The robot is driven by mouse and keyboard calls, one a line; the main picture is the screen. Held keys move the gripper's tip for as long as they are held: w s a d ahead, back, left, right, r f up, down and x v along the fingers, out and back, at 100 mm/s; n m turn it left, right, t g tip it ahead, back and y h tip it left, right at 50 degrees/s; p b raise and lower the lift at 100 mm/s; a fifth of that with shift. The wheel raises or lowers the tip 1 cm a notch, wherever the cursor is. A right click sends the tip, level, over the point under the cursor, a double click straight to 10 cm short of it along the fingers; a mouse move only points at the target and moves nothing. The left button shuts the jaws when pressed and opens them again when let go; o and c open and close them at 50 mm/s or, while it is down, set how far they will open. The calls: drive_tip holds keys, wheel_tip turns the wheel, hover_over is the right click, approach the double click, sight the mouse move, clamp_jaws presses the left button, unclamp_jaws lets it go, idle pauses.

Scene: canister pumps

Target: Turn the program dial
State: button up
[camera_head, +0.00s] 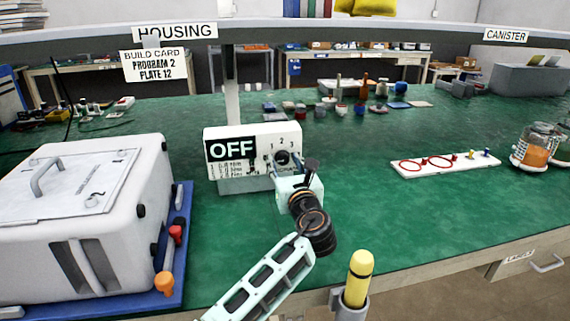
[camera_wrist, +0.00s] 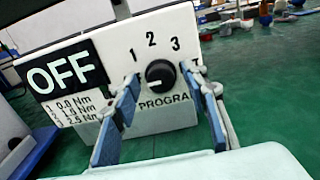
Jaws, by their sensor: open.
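The program dial (camera_wrist: 160,74) is a round black knob on the white front panel (camera_wrist: 64,76) of a control box, with the numbers 1, 2 and 3 arched above it. The panel shows OFF on a black display and a short list of torques. In the head view my gripper (camera_head: 288,172) is at the right part of the control box (camera_head: 235,184).
A build card (camera_head: 153,66) reads PROGRAM 2, PLATE 12. A white housing (camera_head: 70,225) stands on a blue base at the left. A white strip with red rings (camera_head: 440,171) and jars (camera_head: 537,146) stand at the right. Green table is clear between box and strip.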

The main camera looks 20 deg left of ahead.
clamp_jaws()
drive_tip(key=shift+r+m+p, duration=0.1)
drive_tip(key=shift+m+p, duration=0.2)
drive_tip(key=shift+m, duration=0.1)
drive_tip(key=m+p, duration=0.1)
drive_tip(key=m, duration=0.2)
drive_tip(key=shift+p, duration=0.35)
drive_tip(key=m+p, duration=0.2)
drive_tip(key=m, duration=0.3)
drive_tip(key=shift+w+d, duration=0.1)
drive_tip(key=m+p, duration=0.1)
drive_tip(key=m, duration=0.3)
drive_tip(key=shift+m, duration=0.4)
drive_tip(key=shift+f+m, duration=0.2)
drive_tip(key=shift+m, duration=1.9)
